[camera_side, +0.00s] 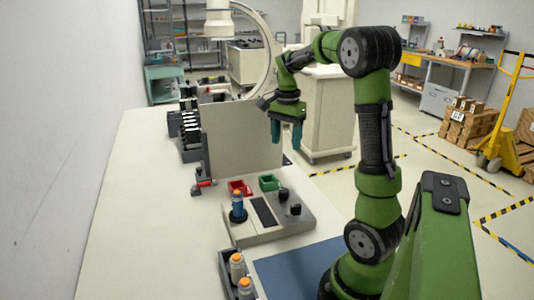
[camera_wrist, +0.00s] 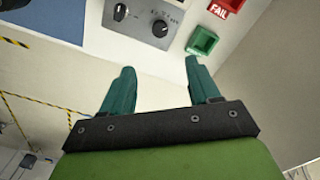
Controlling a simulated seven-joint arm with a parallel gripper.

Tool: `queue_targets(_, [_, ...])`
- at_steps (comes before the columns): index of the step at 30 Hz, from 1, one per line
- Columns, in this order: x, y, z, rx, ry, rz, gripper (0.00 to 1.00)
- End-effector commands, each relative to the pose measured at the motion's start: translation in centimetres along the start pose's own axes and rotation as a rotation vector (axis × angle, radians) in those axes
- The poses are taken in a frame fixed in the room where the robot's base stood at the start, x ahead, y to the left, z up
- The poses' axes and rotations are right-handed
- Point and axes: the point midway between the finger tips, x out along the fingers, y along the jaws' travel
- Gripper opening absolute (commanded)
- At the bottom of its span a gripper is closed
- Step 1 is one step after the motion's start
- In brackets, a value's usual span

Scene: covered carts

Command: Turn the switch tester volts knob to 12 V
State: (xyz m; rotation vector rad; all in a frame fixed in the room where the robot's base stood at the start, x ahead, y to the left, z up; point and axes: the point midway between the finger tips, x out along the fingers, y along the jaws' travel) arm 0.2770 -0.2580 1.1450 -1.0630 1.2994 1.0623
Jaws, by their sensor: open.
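The switch tester (camera_side: 272,230) is a pale grey box on the bench, with two black knobs on its right part in the side view. In the wrist view one knob (camera_wrist: 121,12) is at the top and the other knob (camera_wrist: 160,28) is lower and to its right, each on a grey plate. Small markings surround them, too small to read, so I cannot tell which is the volts knob or where it points. My gripper (camera_side: 286,134) is open and empty, above and beyond the tester, apart from both knobs. Its teal fingers (camera_wrist: 160,68) point toward the tester.
A red tray (camera_side: 240,187) and a green tray (camera_side: 269,182) sit at the tester's back edge. A grey upright panel (camera_side: 240,135) stands behind. A blue mat (camera_side: 298,270) lies in front.

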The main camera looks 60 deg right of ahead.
Motion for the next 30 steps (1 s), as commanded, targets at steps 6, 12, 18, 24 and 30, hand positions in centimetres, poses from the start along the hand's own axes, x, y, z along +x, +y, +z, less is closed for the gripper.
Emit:
queue_targets(6, [2.9, 0.1, 0.2, 0.003, -0.005, 0.005, 0.61])
queue_targets(12, [7.3, 0.1, 0.2, -0.001, -0.005, 0.005, 0.61])
queue_targets(18, [11.7, 0.1, 0.2, 0.000, -0.006, 0.005, 0.61])
queue_targets(24, [15.0, 0.0, 0.2, 0.000, -0.004, 0.002, 0.61])
queue_targets(30, [16.6, 0.0, 0.2, -0.002, -0.003, 0.000, 0.61])
